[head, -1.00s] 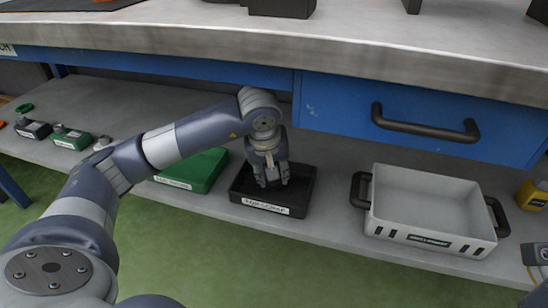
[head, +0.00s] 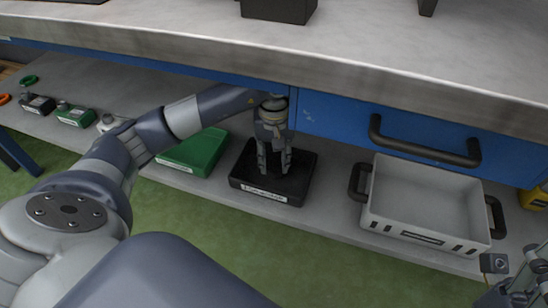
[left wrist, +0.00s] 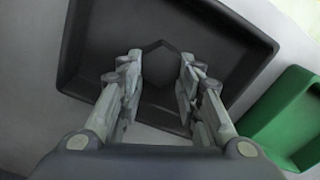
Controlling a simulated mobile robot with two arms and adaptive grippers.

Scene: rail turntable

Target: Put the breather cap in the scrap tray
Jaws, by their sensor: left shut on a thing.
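The black tray (head: 245,185), with a white label on its front whose text is too blurred to read, sits on the lower shelf. My left gripper (head: 273,168) points down into it. In the left wrist view, the gripper (left wrist: 160,80) has its fingers on both sides of a dark six-sided piece, which looks like the breather cap (left wrist: 160,63). It is shut on this piece, over the floor of the black tray (left wrist: 240,45). Whether the piece touches the floor I cannot tell. My right gripper (head: 524,282) shows only partly at the lower right edge.
A green tray (head: 195,152) stands just left of the black one. A grey crate (head: 425,200) with dark handles stands to the right. The workbench edge and blue drawer (head: 340,125) overhang the shelf. Small parts (head: 75,116) lie at the far left.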

